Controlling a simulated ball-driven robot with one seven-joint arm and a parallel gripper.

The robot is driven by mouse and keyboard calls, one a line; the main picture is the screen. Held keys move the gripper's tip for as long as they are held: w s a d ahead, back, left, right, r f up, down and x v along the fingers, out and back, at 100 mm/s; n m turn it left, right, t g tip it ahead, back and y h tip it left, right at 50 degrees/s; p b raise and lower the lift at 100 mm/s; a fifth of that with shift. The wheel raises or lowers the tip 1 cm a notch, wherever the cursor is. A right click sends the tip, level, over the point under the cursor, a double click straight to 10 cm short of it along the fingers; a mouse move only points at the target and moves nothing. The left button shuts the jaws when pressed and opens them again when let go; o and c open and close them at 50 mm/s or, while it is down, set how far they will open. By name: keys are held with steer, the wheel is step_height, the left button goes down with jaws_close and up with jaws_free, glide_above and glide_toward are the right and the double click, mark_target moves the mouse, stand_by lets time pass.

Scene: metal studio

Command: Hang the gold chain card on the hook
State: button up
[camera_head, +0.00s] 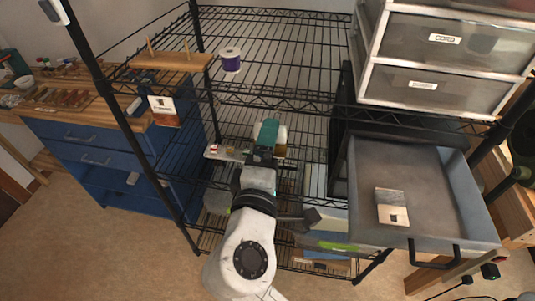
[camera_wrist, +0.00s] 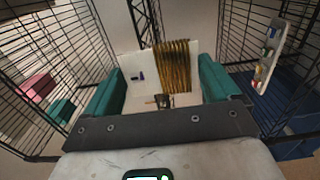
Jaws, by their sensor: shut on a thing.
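The gold chain card shows in the wrist view as a white card (camera_wrist: 135,70) with a bundle of gold chain (camera_wrist: 172,65) on its right part. It sits between the two teal fingers of my gripper (camera_wrist: 161,88), which is shut on it. In the head view my gripper (camera_head: 267,140) is over the front of the black wire rack, with a small gold part of the card (camera_head: 281,149) showing beside it; the rest is hidden. A wooden board with upright pegs (camera_head: 170,60) is at the rack's upper left. I cannot make out a hook for certain.
A white and orange card (camera_head: 164,110) hangs at the rack's left side. A purple spool (camera_head: 231,60) is by the board. An open grey drawer (camera_head: 440,190) with another card (camera_head: 392,207) juts out at right. A narrow tray (camera_head: 225,153) of small items is left of my gripper.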

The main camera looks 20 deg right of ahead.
steer(key=f+x, duration=0.1)
steer(key=x, duration=0.5)
steer(key=shift+w+f+b, duration=0.2)
steer(key=shift+b, duration=0.25)
stand_by(0.4)
steer(key=shift+d, duration=0.15)
stand_by(0.4)
steer(key=o, duration=0.8)
steer(key=shift+c, duration=0.2)
steer(key=shift+s, duration=0.1)
steer(key=b+v, duration=0.2)
steer(key=v, duration=0.8)
steer(key=shift+s+a, duration=0.25)
